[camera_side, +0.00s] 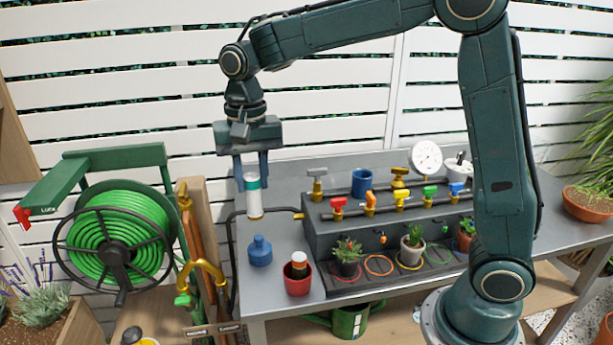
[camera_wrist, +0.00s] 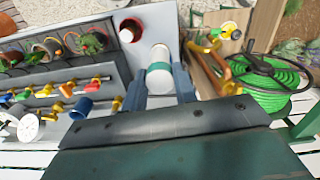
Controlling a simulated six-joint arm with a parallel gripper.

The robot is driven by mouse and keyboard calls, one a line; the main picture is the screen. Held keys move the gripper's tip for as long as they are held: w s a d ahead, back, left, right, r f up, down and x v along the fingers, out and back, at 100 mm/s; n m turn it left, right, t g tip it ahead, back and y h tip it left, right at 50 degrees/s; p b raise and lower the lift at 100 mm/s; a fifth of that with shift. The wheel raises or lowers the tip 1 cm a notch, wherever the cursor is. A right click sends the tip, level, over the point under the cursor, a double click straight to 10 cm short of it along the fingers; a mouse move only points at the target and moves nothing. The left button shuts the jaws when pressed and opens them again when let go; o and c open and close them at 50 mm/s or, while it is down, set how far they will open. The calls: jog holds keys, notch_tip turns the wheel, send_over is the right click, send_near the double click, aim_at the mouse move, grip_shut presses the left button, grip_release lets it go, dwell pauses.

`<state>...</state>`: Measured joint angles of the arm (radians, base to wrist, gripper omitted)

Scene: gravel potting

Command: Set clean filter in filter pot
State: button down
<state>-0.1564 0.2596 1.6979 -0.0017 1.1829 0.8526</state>
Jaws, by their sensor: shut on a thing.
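My gripper (camera_side: 251,182) points down with its fingers shut on a white cylindrical filter (camera_side: 254,201) with a teal band. It holds the filter upright above the left end of the grey bench. The filter also shows between the fingers in the wrist view (camera_wrist: 159,77). A blue open-topped pot (camera_side: 361,183) stands on the grey manifold block, to the right of the gripper, and it also shows in the wrist view (camera_wrist: 83,106). A blue cap-like piece (camera_side: 260,252) with a narrow top stands on the bench below the filter.
The manifold (camera_side: 322,243) carries several coloured valves and a white gauge (camera_side: 426,158). Small potted plants (camera_side: 347,254) stand in front of it. A black hose loops near the filter. A green hose reel (camera_side: 117,243) stands left of the bench.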

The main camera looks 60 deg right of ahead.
jog(key=d+r+m, duration=0.3)
jog(key=d+m, duration=0.1)
jog(key=d, duration=0.4)
jog(key=d+r+m, duration=0.2)
jog(key=d+m, duration=0.2)
jog(key=d, duration=0.5)
jog(key=s+d+r+m, duration=0.3)
jog(key=s+d+m, duration=0.15)
jog(key=d, duration=0.35)
jog(key=s+d+r+m, duration=0.3)
jog(key=d+m, duration=0.2)
jog(key=d, duration=0.4)
notch_tip(320, 180, down, 16)
jog(key=shift+s+a, duration=0.2)
jog(key=shift+a, duration=0.05)
jog(key=shift+f, duration=2.05)
jog(key=shift+f, duration=0.35)
jog(key=c, duration=1.1)
grip_release()
